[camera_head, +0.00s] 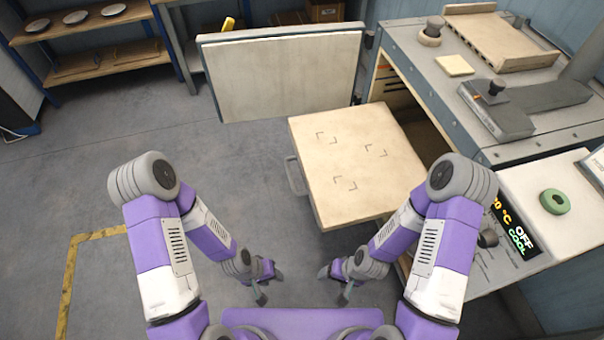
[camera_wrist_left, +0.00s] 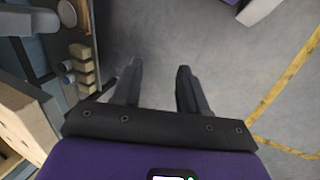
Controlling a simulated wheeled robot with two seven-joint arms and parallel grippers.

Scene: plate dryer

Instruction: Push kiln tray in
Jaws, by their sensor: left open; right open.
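The kiln tray (camera_head: 350,160) is a pale slab with several dark corner marks. It is pulled out of the kiln, its right edge close to the kiln opening (camera_head: 412,120). A grey handle (camera_head: 295,176) is on its left side. The kiln door (camera_head: 285,78) stands swung open at the back. My left gripper (camera_head: 262,290) is open and empty, low and to the left of the tray's near corner. In the left wrist view its two fingers (camera_wrist_left: 160,85) are apart over floor. My right gripper (camera_head: 343,292) is open and empty, below the tray's near edge.
The kiln's control panel (camera_head: 508,225), reading "OFF" and "COOL", is at right. Tools and a wooden board (camera_head: 500,38) lie on the kiln top. A shelf with plates (camera_head: 85,30) stands back left. The floor left of the tray is clear.

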